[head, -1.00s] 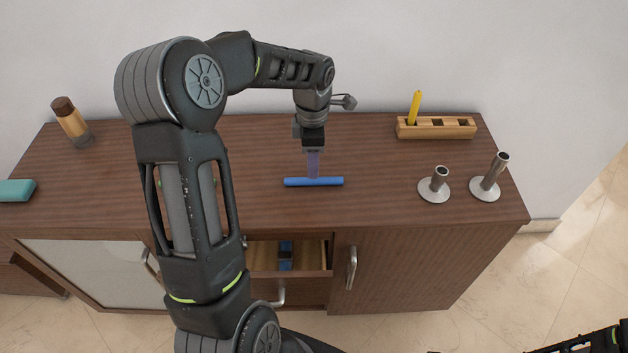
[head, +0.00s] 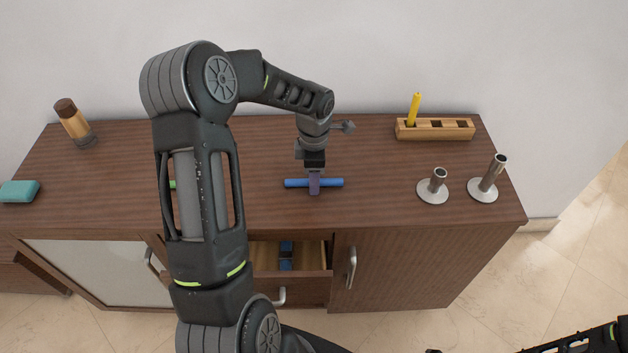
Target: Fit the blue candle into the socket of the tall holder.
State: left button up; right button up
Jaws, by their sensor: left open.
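The blue candle (head: 332,183) lies flat on the brown cabinet top, its length running left to right. My left gripper (head: 314,187) points down at the candle's middle, with its fingers over or around it; the jaws are open. The fingers hide the middle of the candle. The tall holder (head: 488,180), a metal tube on a round base, stands upright at the right end of the top. A shorter holder (head: 435,186) stands just left of it. A part of my right arm shows at the bottom right; its gripper is not clearly seen.
A wooden block with square slots (head: 450,130) stands at the back right, with a yellow candle (head: 413,108) in its left slot. A brown-capped bottle (head: 73,122) and a teal block (head: 19,191) are at the left. A drawer (head: 260,257) below is open.

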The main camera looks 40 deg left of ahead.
pick_arm(q)
jog(key=shift+c, duration=0.5)
grip_shut()
dwell(0.4)
